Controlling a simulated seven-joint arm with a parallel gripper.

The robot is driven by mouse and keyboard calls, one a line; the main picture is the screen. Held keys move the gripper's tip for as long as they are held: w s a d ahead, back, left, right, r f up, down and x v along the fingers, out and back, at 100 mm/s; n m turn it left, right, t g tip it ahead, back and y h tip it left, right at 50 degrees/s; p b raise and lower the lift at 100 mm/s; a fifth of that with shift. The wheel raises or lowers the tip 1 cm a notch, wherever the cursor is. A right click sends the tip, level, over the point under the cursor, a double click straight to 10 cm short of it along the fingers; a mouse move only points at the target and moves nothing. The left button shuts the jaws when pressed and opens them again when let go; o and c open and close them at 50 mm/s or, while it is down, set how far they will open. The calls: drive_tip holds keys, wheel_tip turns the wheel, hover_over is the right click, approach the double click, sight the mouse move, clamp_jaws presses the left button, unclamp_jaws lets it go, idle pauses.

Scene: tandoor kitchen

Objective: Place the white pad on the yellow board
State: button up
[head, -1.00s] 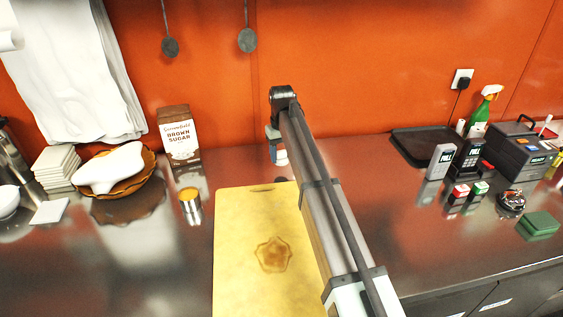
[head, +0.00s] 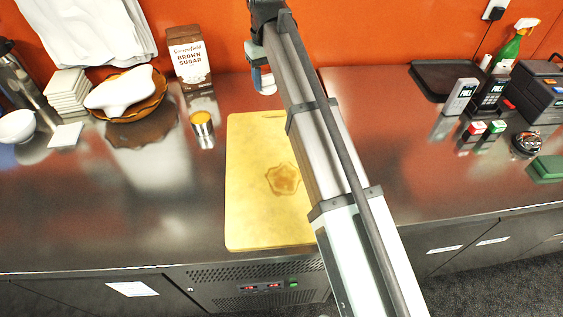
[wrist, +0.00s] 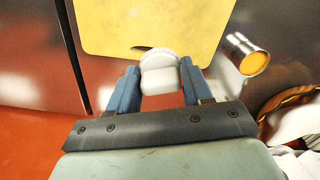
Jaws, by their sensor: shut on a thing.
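The yellow board (head: 252,215) lies flat on the steel counter with a brown mark on it; my arm covers its right side. It also shows at the top of the wrist view (wrist: 110,25). My gripper (head: 263,82) is just behind the board's back edge. In the wrist view its blue fingers (wrist: 158,88) are shut on a small white thing (wrist: 160,80) with a ribbed round end. I cannot tell exactly what this is. A white cushion-like pad (head: 122,90) lies in a brown basket (head: 140,112) at the left, apart from my gripper.
A tin with a yellow top (head: 202,124) stands left of the board, with a brown sugar box (head: 189,56) behind it. White squares are stacked (head: 67,92) at the far left. Card readers (head: 461,96) and a black tray (head: 440,76) stand at the right.

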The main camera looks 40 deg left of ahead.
drive_tip(key=m, duration=0.2)
hover_over(282, 165)
wheel_tip(282, 165, down, 3)
drive_tip(key=m, duration=0.2)
drive_tip(key=shift+s+f, duration=0.1)
drive_tip(key=shift+f, duration=4.8)
drive_tip(key=shift+f, duration=0.1)
drive_tip(key=o, duration=1)
drive_tip(key=shift+o, duration=0.2)
wheel_tip(282, 165, up, 12)
